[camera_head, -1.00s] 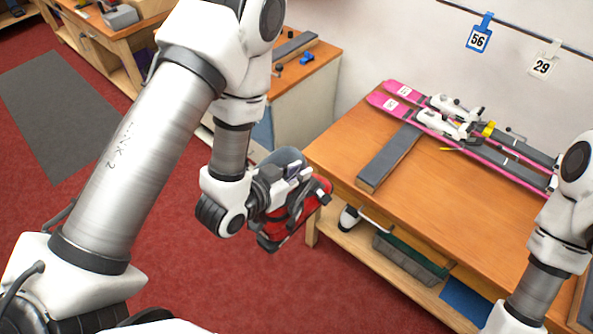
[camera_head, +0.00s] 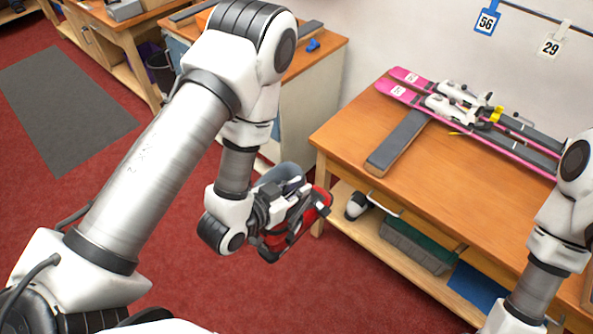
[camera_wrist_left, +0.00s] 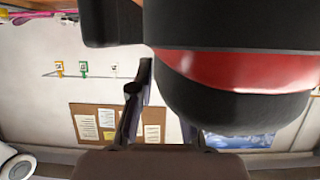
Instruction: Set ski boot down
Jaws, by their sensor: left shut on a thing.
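The red and black ski boot (camera_head: 319,204) is held in the air by my left gripper (camera_head: 283,212), beside the near left corner of the wooden bench (camera_head: 345,145). It is over the red floor in the picture and looks tilted. My left gripper is shut on it, and its jaws partly hide it. In the left wrist view the boot (camera_wrist_left: 235,72) fills the upper right, with a gripper finger (camera_wrist_left: 132,108) beside it. My right arm shows at the right edge, but its gripper is out of view.
Pink skis (camera_head: 470,125) with bindings lie along the bench's back. A dark grey block (camera_head: 397,142) lies in front of them. The bench's front top is clear. A lower shelf holds a grey bin (camera_head: 413,245) and a white and black item (camera_head: 357,205).

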